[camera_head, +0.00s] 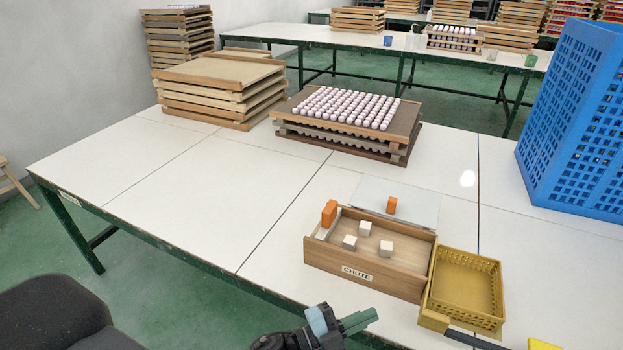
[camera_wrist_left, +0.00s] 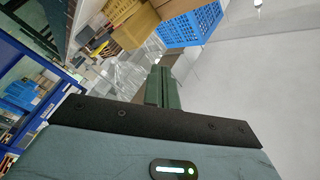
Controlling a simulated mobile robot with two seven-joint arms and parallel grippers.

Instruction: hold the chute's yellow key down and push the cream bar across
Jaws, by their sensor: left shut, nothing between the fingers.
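The wooden chute (camera_head: 365,280), labelled CHUTE, stands on the white table. A pale bar (camera_head: 322,234), which looks like the cream bar, lies across its left end, with an orange block (camera_head: 329,213) at it. Three white cubes (camera_head: 350,242) sit on the chute floor. A yellow block (camera_head: 433,321) sits at the chute's front right corner, and a yellow piece (camera_head: 545,344) is cut off at the bottom edge. I cannot tell which is the key. My left gripper (camera_head: 358,321) is shut and empty in front of the chute, apart from it; its fingers show in the wrist view (camera_wrist_left: 158,87).
A yellow basket (camera_head: 466,250) adjoins the chute's right end. A second orange block (camera_head: 392,205) stands at the back by a clear panel (camera_head: 420,206). A blue crate (camera_head: 575,120) stands at the right. Stacked trays (camera_head: 220,76) are behind; the table's left part is free.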

